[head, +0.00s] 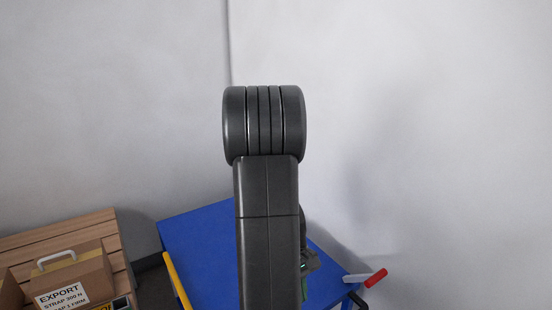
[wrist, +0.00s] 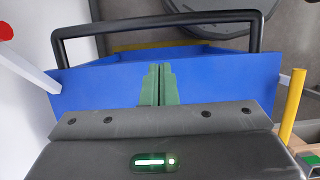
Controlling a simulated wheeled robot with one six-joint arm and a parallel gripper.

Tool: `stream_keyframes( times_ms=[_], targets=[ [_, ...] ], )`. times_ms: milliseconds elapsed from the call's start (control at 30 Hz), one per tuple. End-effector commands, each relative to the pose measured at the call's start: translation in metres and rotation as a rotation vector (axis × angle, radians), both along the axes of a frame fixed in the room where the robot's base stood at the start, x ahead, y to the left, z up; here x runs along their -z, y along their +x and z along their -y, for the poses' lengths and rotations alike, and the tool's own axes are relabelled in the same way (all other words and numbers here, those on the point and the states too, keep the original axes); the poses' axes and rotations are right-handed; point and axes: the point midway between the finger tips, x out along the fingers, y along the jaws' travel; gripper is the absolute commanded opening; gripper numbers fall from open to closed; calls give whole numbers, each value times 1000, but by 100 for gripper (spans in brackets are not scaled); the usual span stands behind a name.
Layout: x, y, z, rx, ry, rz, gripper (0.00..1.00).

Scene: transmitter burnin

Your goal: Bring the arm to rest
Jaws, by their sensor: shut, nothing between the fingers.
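My arm stands upright in the middle of the head view, its dark grey links hiding what lies behind them. My gripper (wrist: 157,85) shows in the wrist view with its two green fingers pressed together and nothing between them. The fingers are seen over a blue flat surface (wrist: 100,85); I cannot tell how far above it they are. In the head view only a small part of the gripper end, with a green light, shows at the arm's lower right.
The blue surface (head: 200,240) also lies behind my arm in the head view. A yellow bar (head: 178,281) runs along its left, and a red-ended lever (head: 375,278) is at its right. A cardboard box (head: 90,275) marked EXPORT sits on wooden slats (head: 60,235) at left. Pale walls rise behind.

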Motion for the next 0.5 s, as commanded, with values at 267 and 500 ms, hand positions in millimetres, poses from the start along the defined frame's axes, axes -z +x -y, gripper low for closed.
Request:
stream_keyframes(
  times_ms=[267,500],
  targets=[
    [8,-2,2,-2,-1,1,0],
    [7,-3,2,-2,-1,2,0]
  ],
)
